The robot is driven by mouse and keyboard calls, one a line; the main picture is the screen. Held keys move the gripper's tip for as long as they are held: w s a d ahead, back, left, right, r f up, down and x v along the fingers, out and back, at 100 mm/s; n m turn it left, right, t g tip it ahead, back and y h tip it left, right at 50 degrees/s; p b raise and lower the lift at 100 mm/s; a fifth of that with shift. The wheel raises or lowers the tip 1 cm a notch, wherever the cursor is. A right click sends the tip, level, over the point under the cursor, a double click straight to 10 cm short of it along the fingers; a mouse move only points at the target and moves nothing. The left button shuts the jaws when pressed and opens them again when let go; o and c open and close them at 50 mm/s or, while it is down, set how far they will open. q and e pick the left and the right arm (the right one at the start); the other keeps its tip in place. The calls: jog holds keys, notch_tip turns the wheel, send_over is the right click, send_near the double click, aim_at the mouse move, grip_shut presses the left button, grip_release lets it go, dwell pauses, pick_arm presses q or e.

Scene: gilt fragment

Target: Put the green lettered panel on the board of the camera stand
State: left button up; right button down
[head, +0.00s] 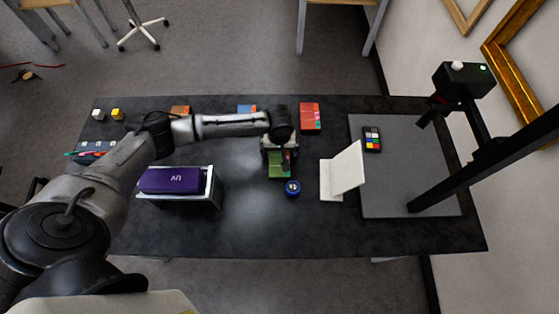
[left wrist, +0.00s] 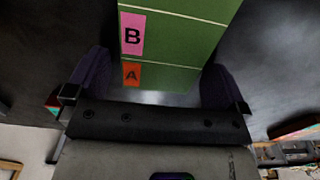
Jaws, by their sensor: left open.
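The camera stand's grey board (head: 392,190) lies at the table's right, with a black column and camera head (head: 465,80) above. My right gripper is not in view.
A white folded card (head: 343,172) stands at the board's left edge, and a colour chart (head: 372,139) lies on the board. A blue round tin (head: 293,188) is close to the panel. A red box (head: 310,116) lies behind.

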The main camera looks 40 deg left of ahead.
pick_arm(q)
jog(key=c, duration=1)
jog(key=shift+c, duration=0.2)
jog(key=shift+r, duration=0.1)
